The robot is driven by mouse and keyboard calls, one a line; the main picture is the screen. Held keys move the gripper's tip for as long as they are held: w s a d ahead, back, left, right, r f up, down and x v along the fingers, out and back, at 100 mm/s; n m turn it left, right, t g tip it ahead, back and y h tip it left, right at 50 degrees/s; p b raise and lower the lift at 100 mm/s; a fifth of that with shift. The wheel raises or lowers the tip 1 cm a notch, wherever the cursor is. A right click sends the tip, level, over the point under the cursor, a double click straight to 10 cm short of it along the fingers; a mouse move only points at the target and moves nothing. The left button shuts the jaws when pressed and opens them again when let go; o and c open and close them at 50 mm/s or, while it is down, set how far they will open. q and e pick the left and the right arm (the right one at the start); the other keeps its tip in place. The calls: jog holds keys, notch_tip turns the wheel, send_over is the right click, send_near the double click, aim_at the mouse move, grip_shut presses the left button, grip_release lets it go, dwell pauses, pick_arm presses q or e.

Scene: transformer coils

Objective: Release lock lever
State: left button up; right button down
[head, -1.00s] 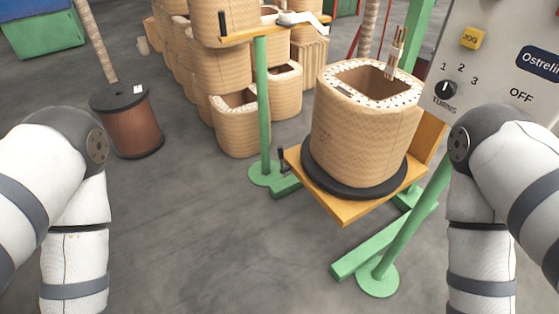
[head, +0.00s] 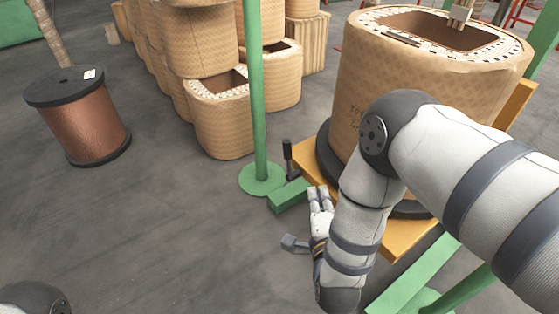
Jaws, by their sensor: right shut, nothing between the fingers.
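The lock lever (head: 287,152) is a small black upright handle at the left corner of the yellow platform (head: 402,238), close to the green post. My right gripper (head: 318,190) is just below and to the right of the lever in the picture, apart from it. Its fingers look shut and empty, pointing up the picture toward the platform's edge. A large tan wound coil (head: 385,85) stands on a black round base on the platform. My right arm hides part of the platform and coil. My left gripper is out of view.
A green post (head: 253,100) with a round foot stands left of the lever. A green floor beam (head: 289,196) lies beside my right gripper. More tan coils (head: 222,125) are stacked behind. A copper wire spool (head: 85,125) stands at the left, with clear floor between.

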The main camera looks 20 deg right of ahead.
pick_arm(q)
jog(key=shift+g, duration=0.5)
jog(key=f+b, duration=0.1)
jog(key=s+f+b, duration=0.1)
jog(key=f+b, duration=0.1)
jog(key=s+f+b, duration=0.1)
jog(key=b, duration=0.1)
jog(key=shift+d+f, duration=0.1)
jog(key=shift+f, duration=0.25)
pick_arm(e)
jog(key=w+f, duration=0.1)
jog(key=w, duration=1.3)
jog(key=shift+f+t, duration=0.2)
jog(key=shift+t, duration=0.1)
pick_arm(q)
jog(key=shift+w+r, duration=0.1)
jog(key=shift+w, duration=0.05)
pick_arm(e)
jog(key=shift+r, duration=0.1)
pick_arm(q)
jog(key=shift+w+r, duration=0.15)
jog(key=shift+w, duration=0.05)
pick_arm(e)
jog(key=shift+w, duration=0.3)
